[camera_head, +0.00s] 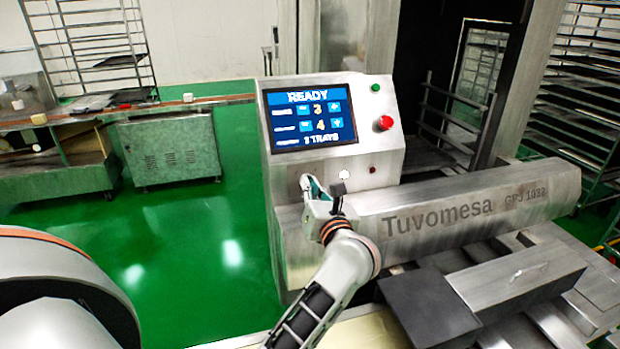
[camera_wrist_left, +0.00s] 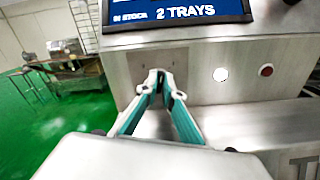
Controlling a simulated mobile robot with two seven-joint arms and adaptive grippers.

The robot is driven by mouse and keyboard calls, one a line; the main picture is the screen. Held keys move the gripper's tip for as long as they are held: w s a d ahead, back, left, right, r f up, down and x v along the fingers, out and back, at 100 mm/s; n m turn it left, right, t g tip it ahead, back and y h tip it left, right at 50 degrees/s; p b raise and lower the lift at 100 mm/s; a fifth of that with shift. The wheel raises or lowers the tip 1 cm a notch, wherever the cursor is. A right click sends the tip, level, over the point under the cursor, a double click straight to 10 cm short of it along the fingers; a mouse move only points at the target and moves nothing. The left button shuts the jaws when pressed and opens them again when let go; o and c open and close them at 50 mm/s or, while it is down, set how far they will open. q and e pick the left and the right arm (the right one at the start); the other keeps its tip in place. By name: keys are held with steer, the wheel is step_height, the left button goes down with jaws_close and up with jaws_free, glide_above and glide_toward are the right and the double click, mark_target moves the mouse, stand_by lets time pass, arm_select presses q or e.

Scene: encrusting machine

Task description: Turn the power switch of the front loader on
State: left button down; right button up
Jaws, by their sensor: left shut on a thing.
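The front loader's control box (camera_head: 384,85) is a metal panel with a lit screen (camera_head: 309,117) reading "READY", 3, 4 and trays. My left gripper (camera_head: 307,182) is at the panel's lower left, below the screen. In the left wrist view its teal fingers (camera_wrist_left: 158,82) are drawn together at the panel face, around a small thing that they hide. By its place this looks like the power switch; its turn position cannot be seen. A white lamp (camera_wrist_left: 221,75) and a small dark red button (camera_wrist_left: 266,70) are to its right. My right gripper is in neither view.
A red knob (camera_head: 385,123) and a green button (camera_head: 376,87) are on the panel's right side. The metal "Tuvomesa" beam (camera_head: 470,205) runs right just below the panel. A grey cabinet (camera_head: 170,150) and tray racks stand behind. Green floor (camera_head: 190,240) is free at left.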

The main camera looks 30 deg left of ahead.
arm_select(q)
steer(key=m, duration=0.5)
steer(key=shift+m, duration=0.5)
steer(key=c, duration=2.2)
jaws_free()
step_height(320, 180, up, 10)
steer(key=shift+f, duration=0.1)
